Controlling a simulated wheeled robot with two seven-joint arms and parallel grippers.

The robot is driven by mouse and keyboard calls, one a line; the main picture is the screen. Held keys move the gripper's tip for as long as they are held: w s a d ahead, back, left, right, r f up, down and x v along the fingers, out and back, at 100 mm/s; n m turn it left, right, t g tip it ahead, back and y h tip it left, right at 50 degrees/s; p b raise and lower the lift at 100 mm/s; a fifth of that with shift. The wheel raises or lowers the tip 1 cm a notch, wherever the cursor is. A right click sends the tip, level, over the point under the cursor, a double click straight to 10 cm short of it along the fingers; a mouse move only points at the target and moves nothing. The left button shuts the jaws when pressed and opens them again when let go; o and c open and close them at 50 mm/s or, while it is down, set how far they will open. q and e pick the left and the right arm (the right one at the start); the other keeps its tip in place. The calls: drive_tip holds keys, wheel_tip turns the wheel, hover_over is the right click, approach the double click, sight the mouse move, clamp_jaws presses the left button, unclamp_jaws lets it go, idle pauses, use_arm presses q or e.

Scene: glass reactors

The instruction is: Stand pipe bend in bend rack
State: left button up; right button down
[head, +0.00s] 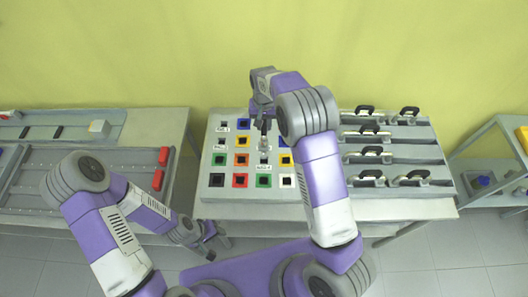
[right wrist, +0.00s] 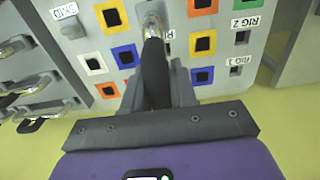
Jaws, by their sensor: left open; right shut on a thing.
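The sockets are framed in white, blue, orange, green, red, yellow and black. My left gripper (head: 207,243) is open and empty, low in front of the table, well away from the board.
A left table (head: 160,190) holds grey rails with red blocks and a clear piece (head: 98,128). A shelf (head: 482,170) stands far right. The yellow wall is behind.

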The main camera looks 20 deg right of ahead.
drive_tip(key=shift+f, duration=4.8)
drive_tip(key=shift+f, duration=0.2)
drive_tip(key=c, duration=0.9)
unclamp_jaws()
drive_tip(key=shift+r, duration=0.4)
drive_tip(key=r, duration=0.6)
drive_tip(key=shift+s+a+r, duration=0.1)
drive_tip(key=shift+s+r, duration=0.1)
drive_tip(key=shift+r, duration=0.2)
